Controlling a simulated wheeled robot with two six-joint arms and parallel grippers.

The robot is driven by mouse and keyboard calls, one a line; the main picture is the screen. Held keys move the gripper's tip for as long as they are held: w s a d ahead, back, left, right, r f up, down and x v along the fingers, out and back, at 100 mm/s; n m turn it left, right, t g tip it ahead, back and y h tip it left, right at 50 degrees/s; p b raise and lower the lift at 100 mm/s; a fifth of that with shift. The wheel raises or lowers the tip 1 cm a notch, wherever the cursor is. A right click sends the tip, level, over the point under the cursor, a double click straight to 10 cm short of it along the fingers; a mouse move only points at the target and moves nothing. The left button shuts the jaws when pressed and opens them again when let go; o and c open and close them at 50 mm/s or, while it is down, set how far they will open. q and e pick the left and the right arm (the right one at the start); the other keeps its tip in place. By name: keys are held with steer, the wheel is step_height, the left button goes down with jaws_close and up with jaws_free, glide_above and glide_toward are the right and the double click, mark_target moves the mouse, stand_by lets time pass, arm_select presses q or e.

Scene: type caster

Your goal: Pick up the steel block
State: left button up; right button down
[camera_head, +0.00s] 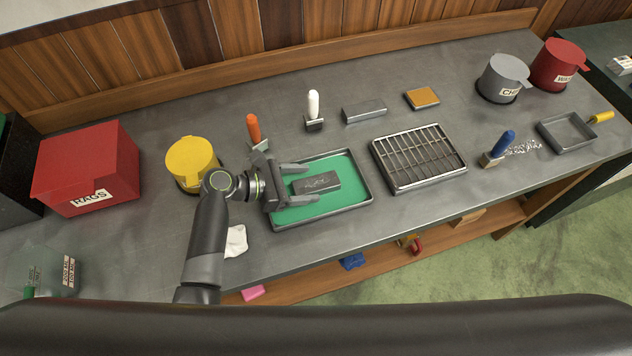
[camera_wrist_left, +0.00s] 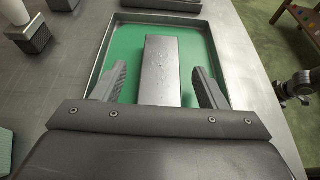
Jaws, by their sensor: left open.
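A dark grey steel block (camera_head: 318,183) with faint lettering on top lies flat in a shallow metal tray with a green floor (camera_head: 345,168). My left gripper (camera_head: 306,184) is open over the left part of this tray, its fingers pointing right toward the block. In the left wrist view the block (camera_wrist_left: 160,72) lies lengthwise between the two open fingers (camera_wrist_left: 160,85), with a gap on each side. Its near end is hidden by the gripper body.
A slotted metal rack (camera_head: 418,157) stands right of the tray. A yellow pot (camera_head: 191,160) and red RAGS box (camera_head: 88,167) are at left. A white cloth (camera_head: 236,241) lies near the front edge.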

mark_target(318, 182)
arm_select(q)
steer(key=shift+x, duration=1.85)
jaws_close()
steer(key=shift+r, duration=0.15)
